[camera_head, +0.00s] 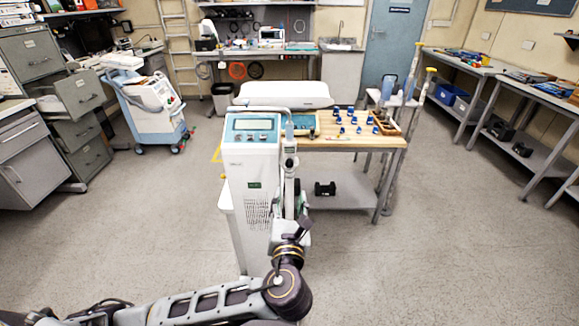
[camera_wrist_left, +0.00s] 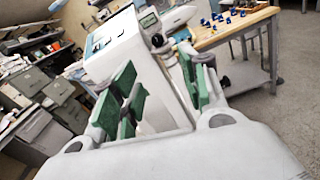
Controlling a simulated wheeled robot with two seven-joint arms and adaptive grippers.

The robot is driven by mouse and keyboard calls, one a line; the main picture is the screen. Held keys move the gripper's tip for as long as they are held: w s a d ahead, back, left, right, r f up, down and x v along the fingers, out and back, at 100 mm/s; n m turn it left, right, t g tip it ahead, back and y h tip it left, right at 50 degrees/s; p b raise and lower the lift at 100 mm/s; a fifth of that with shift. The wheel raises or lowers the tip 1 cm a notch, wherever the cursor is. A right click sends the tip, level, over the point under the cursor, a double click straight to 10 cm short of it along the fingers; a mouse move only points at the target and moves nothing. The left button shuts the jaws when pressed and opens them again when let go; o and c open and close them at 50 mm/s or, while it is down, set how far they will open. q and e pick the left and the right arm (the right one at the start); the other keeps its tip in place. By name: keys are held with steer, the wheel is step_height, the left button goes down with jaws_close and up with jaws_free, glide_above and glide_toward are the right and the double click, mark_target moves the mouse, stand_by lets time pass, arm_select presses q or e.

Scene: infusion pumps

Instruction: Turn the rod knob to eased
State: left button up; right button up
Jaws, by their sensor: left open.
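The white infusion pump (camera_head: 250,185) stands upright in the middle of the head view, with a blue panel and display on its top. An upright rod (camera_head: 290,165) runs along its right side. A small dark part beside the rod (camera_head: 297,188) may be the rod knob; its setting is too small to read. My left gripper (camera_head: 292,230) is low at the pump's front right, below that part. In the wrist view its green-padded fingers (camera_wrist_left: 162,82) are apart with nothing clearly held between them; the pump's white body (camera_wrist_left: 150,85) is beyond. My right gripper does not show.
A wooden-topped table (camera_head: 350,140) with several blue pieces stands behind and right of the pump. A black case (camera_head: 325,188) is on its lower shelf. A blue-white cart (camera_head: 150,105) stands at the left. Floor is clear around the pump's front and right.

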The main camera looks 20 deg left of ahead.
arm_select(q)
steer(key=shift+s+r, duration=0.1)
steer(key=shift+r, duration=0.25)
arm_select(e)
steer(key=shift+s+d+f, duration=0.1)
arm_select(q)
steer(key=b, duration=0.1)
glide_toward(289, 165)
steer(key=x, duration=0.6)
steer(key=shift+w, duration=0.2)
steer(key=shift+x, duration=1.05)
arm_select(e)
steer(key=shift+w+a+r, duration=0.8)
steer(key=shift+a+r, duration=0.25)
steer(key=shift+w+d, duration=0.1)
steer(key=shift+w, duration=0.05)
